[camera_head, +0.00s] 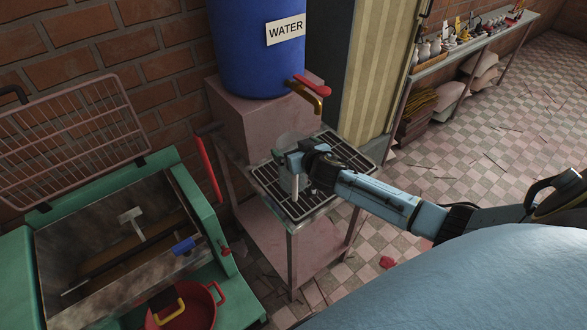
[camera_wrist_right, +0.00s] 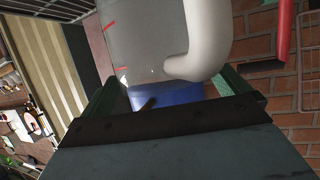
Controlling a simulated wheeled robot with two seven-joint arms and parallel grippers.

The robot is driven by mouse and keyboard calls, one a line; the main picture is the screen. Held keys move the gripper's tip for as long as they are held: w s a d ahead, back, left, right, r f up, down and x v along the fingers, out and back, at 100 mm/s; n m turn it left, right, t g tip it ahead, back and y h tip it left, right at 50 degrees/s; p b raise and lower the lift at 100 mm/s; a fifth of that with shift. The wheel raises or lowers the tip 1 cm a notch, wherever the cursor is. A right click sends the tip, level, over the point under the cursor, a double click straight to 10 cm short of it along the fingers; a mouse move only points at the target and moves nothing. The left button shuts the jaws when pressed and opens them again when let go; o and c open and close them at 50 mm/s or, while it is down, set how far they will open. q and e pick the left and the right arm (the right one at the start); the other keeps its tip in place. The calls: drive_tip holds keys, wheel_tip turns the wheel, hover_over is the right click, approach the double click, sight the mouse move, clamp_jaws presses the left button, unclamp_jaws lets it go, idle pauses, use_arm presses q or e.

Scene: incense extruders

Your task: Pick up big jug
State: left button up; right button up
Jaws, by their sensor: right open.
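The big jug is a clear, greyish vessel with red marks and a thick white handle. In the right wrist view the jug (camera_wrist_right: 138,45) fills the upper middle, with its handle (camera_wrist_right: 208,38) toward the right. In the head view the jug (camera_head: 288,139) stands on the metal grate under the tap, mostly hidden by my right gripper (camera_head: 292,166). That gripper is open at the jug. In the right wrist view its two green fingers (camera_wrist_right: 170,88) are spread on either side of the jug and handle; contact cannot be told. My left gripper is out of view.
The blue water barrel (camera_head: 250,45) with its red-handled tap (camera_head: 310,92) stands on a block behind the grate (camera_head: 312,203). A green machine (camera_head: 210,235) and a red pot (camera_head: 190,308) are at lower left. A shelf with small items (camera_head: 455,52) is at upper right.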

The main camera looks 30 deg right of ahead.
drive_tip(key=shift+w+f, duration=0.15)
drive_tip(key=shift+w, duration=0.2)
drive_tip(key=c, duration=1.1)
drive_tip(key=shift+c, duration=0.2)
